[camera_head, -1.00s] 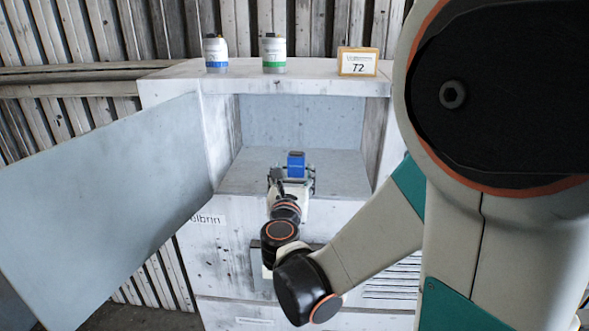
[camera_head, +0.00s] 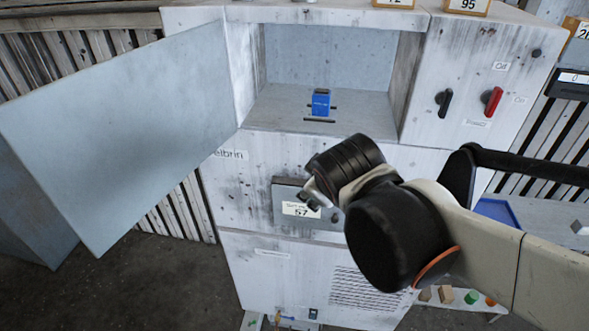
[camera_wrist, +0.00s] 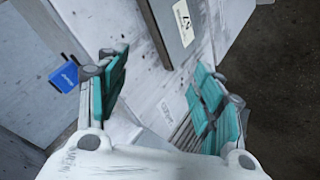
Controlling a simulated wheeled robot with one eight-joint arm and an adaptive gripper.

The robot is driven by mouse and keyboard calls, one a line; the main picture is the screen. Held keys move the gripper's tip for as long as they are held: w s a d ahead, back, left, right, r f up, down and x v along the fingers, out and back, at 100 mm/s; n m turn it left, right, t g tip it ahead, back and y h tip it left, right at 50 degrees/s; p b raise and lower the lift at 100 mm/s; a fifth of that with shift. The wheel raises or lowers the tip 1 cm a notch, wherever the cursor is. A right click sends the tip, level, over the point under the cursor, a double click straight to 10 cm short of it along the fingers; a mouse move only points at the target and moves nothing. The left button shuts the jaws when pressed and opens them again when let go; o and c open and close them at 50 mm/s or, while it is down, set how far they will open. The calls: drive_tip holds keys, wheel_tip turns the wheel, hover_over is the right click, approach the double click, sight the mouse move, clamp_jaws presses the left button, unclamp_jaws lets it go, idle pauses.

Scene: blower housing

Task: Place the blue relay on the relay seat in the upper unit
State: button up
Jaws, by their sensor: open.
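The blue relay (camera_head: 320,101) stands upright on the floor of the open upper unit (camera_head: 290,100), on a dark slotted mark that appears to be the relay seat (camera_head: 318,120). Whether it is fully down in the seat cannot be told. The relay also shows at the left of the wrist view (camera_wrist: 66,76), outside my fingers. My gripper (camera_head: 315,192) is below and in front of the compartment, near the cabinet's front face, apart from the relay. In the wrist view my gripper (camera_wrist: 165,92) has its teal-padded fingers spread wide with nothing between them.
The grey door (camera_head: 120,130) hangs open at the left. A black switch (camera_head: 443,103) and a red switch (camera_head: 492,101) sit right of the compartment. A blue tray (camera_head: 498,211) lies at right.

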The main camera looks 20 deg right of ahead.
drive_tip(key=s+a+m+g+y, duration=0.1)
drive_tip(key=s+a+m+y, duration=0.2)
drive_tip(key=s+a+m, duration=0.2)
drive_tip(key=shift+a+f, duration=0.25)
drive_tip(key=shift+a, duration=0.15)
